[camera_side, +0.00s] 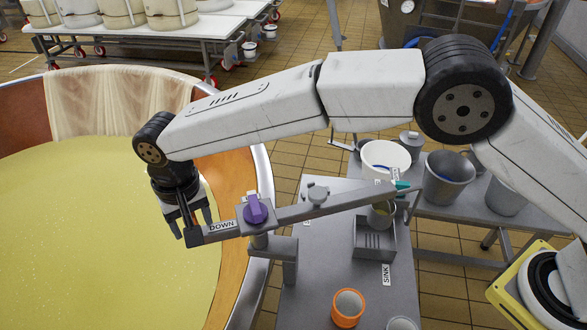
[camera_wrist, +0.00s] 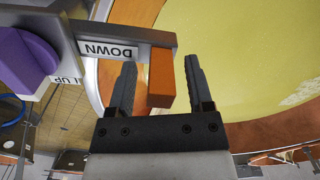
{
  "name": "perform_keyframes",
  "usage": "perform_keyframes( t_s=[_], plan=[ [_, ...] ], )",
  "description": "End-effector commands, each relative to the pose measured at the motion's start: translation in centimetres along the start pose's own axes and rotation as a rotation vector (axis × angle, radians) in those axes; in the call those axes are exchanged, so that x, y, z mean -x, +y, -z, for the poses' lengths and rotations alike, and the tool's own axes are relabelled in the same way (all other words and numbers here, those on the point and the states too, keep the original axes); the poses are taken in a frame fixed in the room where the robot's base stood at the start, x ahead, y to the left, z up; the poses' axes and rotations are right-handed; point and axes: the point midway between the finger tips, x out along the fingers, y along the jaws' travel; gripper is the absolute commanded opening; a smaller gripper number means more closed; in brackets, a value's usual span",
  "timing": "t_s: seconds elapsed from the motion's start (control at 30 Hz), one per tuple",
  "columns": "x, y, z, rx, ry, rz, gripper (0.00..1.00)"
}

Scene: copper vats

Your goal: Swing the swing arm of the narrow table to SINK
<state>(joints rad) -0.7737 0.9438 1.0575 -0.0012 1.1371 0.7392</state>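The swing arm (camera_side: 335,203) is a long grey bar over the narrow table (camera_side: 325,300), with a purple knob (camera_side: 255,209) and a DOWN label near its left end. Its left end reaches over the vat's rim, and its teal-tipped right end is above a metal cup. The SINK label (camera_side: 386,274) is on the table below the bar. My gripper (camera_side: 190,225) is at the bar's left end. In the wrist view, my open fingers (camera_wrist: 160,85) stand either side of an orange block (camera_wrist: 160,78) at the bar's end, with gaps visible on both sides.
The vat of yellow liquid (camera_side: 90,220) fills the left. An orange-rimmed cup (camera_side: 348,307) stands on the table, near a slotted grey box (camera_side: 374,240). Buckets, including a steel one (camera_side: 449,180), stand on a second table at right.

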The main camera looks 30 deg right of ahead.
Motion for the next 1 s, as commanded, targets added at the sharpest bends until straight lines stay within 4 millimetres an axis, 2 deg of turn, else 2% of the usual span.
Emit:
perform_keyframes(
  t_s=[0.23,0.37,0.8,1.0],
  plan=[
    [0.1,0.0,-0.1,0.002,-0.002,-0.001,0.66],
    [0.8,-0.1,-0.1,0.002,-0.001,0.0,0.66],
    [6.0,-0.1,0.0,0.001,0.001,0.002,0.66],
    [7.6,0.0,0.0,0.0,0.0,0.0,0.66]
  ],
)
